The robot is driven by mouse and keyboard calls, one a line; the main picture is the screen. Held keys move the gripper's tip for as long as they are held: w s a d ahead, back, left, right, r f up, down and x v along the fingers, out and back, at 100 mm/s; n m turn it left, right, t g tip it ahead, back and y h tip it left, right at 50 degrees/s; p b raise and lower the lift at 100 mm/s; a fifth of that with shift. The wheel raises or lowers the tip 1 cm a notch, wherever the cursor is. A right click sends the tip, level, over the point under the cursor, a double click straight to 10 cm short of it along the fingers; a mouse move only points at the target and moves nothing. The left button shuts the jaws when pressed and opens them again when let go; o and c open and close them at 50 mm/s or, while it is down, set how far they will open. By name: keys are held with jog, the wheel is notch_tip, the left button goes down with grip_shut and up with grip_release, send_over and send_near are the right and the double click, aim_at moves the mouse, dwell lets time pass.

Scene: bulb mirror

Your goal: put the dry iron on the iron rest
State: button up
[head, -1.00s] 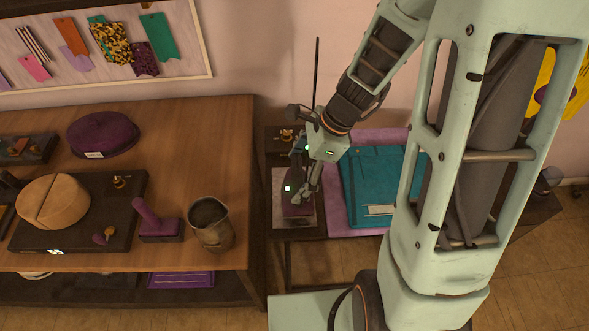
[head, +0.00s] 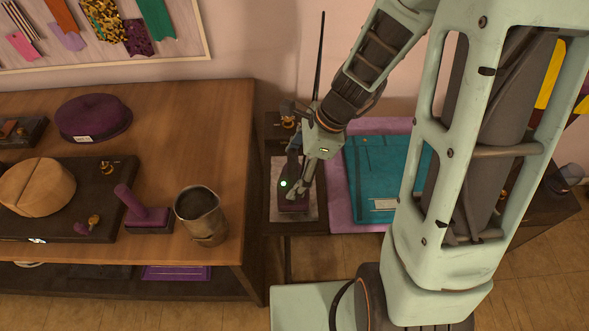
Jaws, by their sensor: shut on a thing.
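My gripper (head: 294,189) points down over the small dark side table and is shut on what looks like the dry iron. A pale flat plate, perhaps the iron rest (head: 275,207), lies under the iron on the side table. I cannot tell whether the iron touches this plate or hangs just above it.
The wooden table (head: 215,120) on the left holds a metal cup (head: 203,217), a purple handled tool (head: 146,216) and a purple hat (head: 93,118). A thin dark rod rises behind my gripper.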

jog(key=shift+f, duration=0.15)
jog(key=o, duration=1.1)
jog(key=shift+o, duration=0.2)
jog(key=p+v, duration=0.1)
jog(key=v, duration=1.1)
jog(key=shift+r, duration=0.25)
